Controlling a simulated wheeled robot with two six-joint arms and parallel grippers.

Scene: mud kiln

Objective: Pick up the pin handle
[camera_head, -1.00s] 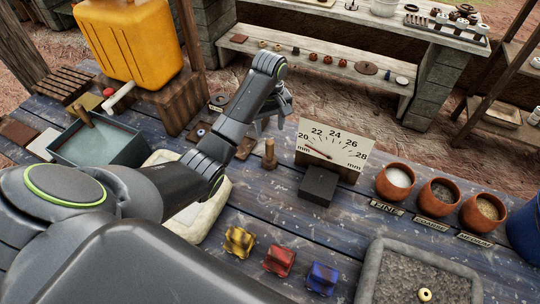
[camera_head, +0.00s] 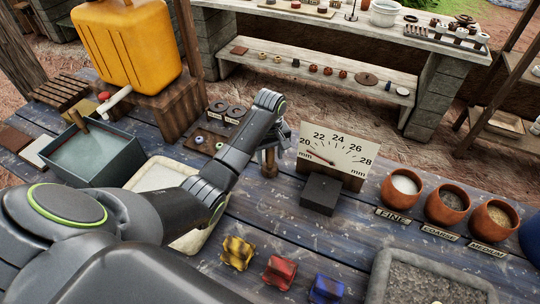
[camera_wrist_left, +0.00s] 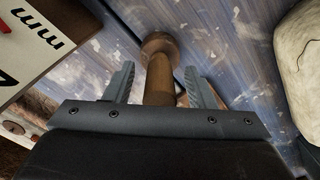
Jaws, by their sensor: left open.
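The pin handle (camera_head: 268,170) is a brown wooden handle standing on the blue plank table, left of the dial gauge (camera_head: 329,152). My left gripper (camera_head: 268,152) is over its upper part, which is partly hidden in the head view. In the left wrist view, the handle (camera_wrist_left: 159,70) with its rounded end lies between the two open fingers of my left gripper (camera_wrist_left: 160,82). Gaps show on both sides, so the fingers are not closed on it. My right gripper is not in view.
A dark block (camera_head: 321,194) stands before the gauge. Terracotta pots (camera_head: 447,203) stand to the right. Yellow (camera_head: 237,252), red (camera_head: 280,271) and blue (camera_head: 327,289) pieces lie in front. A pale slab (camera_head: 155,178) and water basin (camera_head: 92,160) are left.

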